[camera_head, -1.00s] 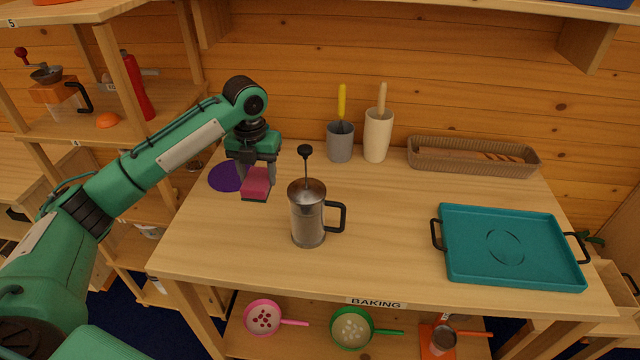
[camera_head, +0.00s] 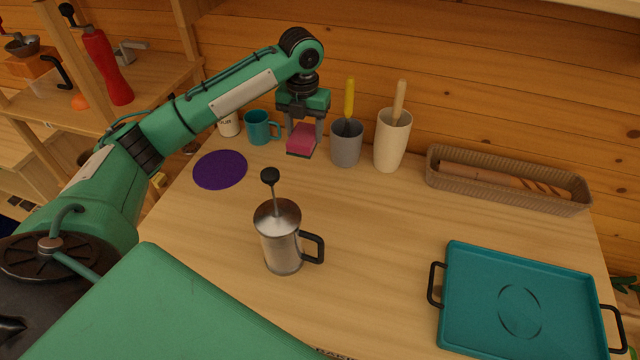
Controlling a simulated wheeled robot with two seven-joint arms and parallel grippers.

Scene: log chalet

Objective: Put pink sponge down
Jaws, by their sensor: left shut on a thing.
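The pink sponge (camera_head: 301,139) has a dark grey underside and is near the back of the wooden table (camera_head: 370,240). My left gripper (camera_head: 304,127) is shut on it from above, with one finger on each side. The sponge is between the teal mug and the grey cup. I cannot tell whether its underside touches the table or hovers just above it. My right gripper is not in the picture.
A purple round mat (camera_head: 220,169), a teal mug (camera_head: 260,127) and a grey cup (camera_head: 346,142) are nearby. A cream cup (camera_head: 392,140), a wicker basket (camera_head: 505,180), a French press (camera_head: 279,240) and a teal tray (camera_head: 520,305) also stand here.

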